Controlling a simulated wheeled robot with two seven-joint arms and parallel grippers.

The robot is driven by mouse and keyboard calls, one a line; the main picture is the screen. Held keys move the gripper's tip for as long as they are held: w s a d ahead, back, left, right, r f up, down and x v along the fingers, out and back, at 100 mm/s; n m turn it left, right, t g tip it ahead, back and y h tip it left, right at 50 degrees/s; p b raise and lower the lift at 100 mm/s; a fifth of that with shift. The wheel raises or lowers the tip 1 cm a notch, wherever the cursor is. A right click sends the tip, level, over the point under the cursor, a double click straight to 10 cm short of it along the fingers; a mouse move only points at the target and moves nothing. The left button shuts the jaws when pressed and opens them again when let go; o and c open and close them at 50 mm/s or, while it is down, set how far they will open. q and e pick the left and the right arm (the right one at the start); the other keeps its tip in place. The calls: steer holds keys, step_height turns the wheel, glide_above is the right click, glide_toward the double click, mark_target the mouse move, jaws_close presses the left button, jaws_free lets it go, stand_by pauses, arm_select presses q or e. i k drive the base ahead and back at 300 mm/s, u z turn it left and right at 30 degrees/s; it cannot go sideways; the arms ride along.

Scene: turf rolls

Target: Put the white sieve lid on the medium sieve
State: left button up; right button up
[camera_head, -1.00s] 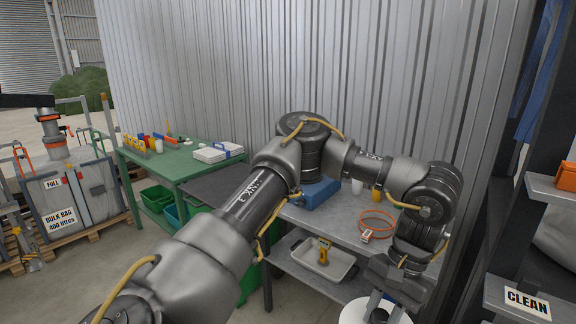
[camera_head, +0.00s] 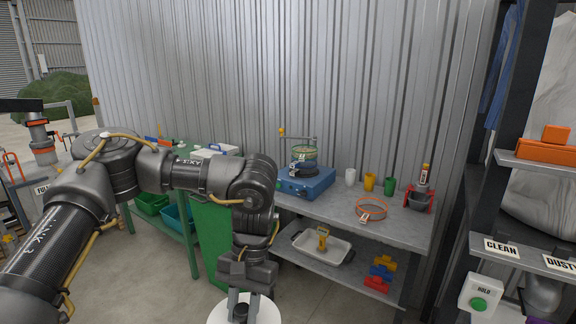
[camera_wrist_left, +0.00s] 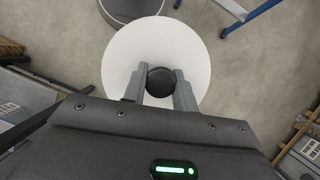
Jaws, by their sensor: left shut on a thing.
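The white sieve lid (camera_head: 264,313) is a flat round disc with a black knob, partly cut off at the bottom edge of the head view. It also shows in the left wrist view (camera_wrist_left: 128,52). My left gripper (camera_head: 242,301) points down and is shut on the lid's knob (camera_wrist_left: 160,79), holding the lid in front of the bench. A sieve with a green rim (camera_head: 304,153) stands on a blue machine (camera_head: 306,183) at the back of the bench. An orange ring with a white tag (camera_head: 371,208) lies on the bench top; I cannot tell which is medium. My right gripper is out of view.
The grey bench (camera_head: 335,208) has white, yellow and green cups (camera_head: 369,181) at the back. A tray (camera_head: 322,248) sits on its lower shelf. A dark rack (camera_head: 462,220) stands at the right, and a green table (camera_head: 172,165) at the left.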

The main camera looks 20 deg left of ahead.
mark_target(305, 149)
steer(key=u, duration=0.25)
steer(key=i, duration=2.55)
steer(key=z, duration=0.8)
